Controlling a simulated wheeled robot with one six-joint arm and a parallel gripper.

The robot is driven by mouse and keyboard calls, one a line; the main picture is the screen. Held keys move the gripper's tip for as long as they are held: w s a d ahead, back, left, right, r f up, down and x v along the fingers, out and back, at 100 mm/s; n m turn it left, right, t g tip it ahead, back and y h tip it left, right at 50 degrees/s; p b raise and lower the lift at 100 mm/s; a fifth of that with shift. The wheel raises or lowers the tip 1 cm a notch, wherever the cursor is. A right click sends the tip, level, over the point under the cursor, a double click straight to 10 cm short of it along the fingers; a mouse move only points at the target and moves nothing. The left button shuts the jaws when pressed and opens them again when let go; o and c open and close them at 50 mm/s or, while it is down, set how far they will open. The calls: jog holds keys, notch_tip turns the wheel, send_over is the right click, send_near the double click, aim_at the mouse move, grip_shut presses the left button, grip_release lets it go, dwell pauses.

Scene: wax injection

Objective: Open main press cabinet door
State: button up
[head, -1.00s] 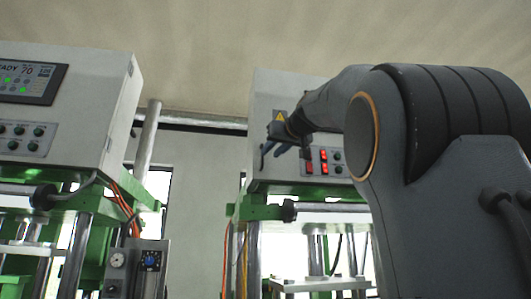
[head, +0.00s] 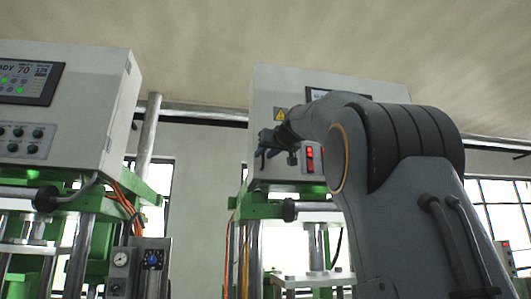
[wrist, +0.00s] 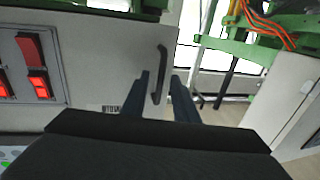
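The main press cabinet (head: 262,100) is a pale grey box with a yellow warning sign on its front, in the middle of the head view. Its front panel also fills the left of the wrist view (wrist: 90,80). A dark bar handle (wrist: 162,62) stands on that panel near its edge. My gripper (wrist: 164,85) is open, with its two dark fingers on either side of the handle's lower end in the picture. I cannot tell whether either finger touches it. In the head view my gripper (head: 260,153) is at the cabinet's left front; the handle is not clear there. The door looks shut.
Red lit switches (head: 310,158) sit on the cabinet front, right of my gripper; they show in the wrist view too (wrist: 38,85). A second press cabinet (head: 92,90) stands at the left. Green framework (head: 262,210) and hoses lie below.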

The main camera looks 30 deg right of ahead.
jog(key=shift+c, duration=0.6)
grip_shut()
dwell(0.8)
